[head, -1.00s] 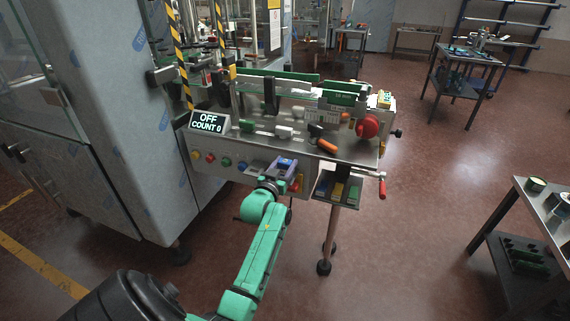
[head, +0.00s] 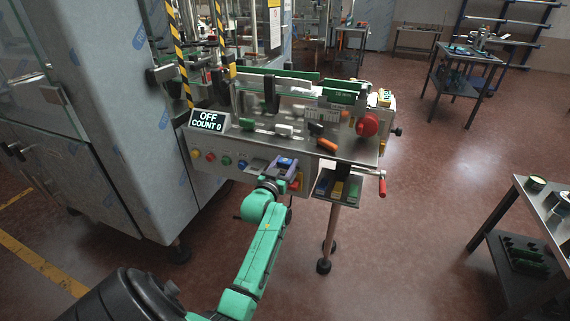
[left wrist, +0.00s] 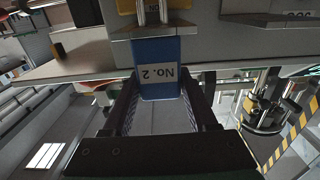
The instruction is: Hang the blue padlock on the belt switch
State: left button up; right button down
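The blue padlock (left wrist: 158,68), labelled "No. 2", shows in the left wrist view with its metal shackle (left wrist: 152,12) towards the top edge. My left gripper (left wrist: 162,95) has a finger at each side of the padlock body and appears shut on it. In the head view my left gripper (head: 281,172) is at the front panel of the conveyor, with blue (head: 287,161) showing at its tip. The red and yellow belt switch (head: 297,184) is just right of the gripper, partly hidden. A yellow part (left wrist: 180,4) shows behind the shackle; I cannot tell whether the shackle passes through anything. My right gripper is not in view.
The conveyor display (head: 208,121) reads OFF, COUNT 0. A tray (head: 337,198) with blue, yellow and green pieces hangs right of the gripper, beside a red-handled crank (head: 382,188). Coloured buttons (head: 210,157) line the panel to the left. A grey cabinet (head: 150,130) stands further left.

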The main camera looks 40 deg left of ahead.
pick_arm(q)
jog(key=o, duration=0.3)
jog(key=b+v, duration=0.1)
jog(key=v, duration=1.3)
jog(key=s+d+f+m+g+h, duration=0.1)
jog(key=s+d+f+g+h, duration=0.2)
jog(key=f, duration=0.9)
jog(key=s+d+f+m+g+h, duration=0.15)
jog(key=d+f, duration=0.45)
jog(key=f, duration=0.6)
jog(key=s+d+f+m+g+h, duration=0.1)
jog(key=s+d+f+g, duration=0.25)
jog(key=f, duration=0.85)
jog(key=s+f+m+g, duration=0.1)
jog(key=s+f+g, duration=0.1)
jog(key=s+f, duration=0.3)
jog(key=s+f+g, duration=0.3)
jog(key=s+f, duration=0.2)
jog(key=s, duration=0.7)
jog(key=s+d+f+m+g, duration=0.1)
jog(key=s+f+g, duration=0.2)
jog(key=s+f, duration=0.2)
jog(key=shift+s+f+m, duration=0.2)
jog(key=shift+s, duration=0.65)
jog(key=shift+s+f+m, duration=0.15)
jog(key=shift+s, duration=0.7)
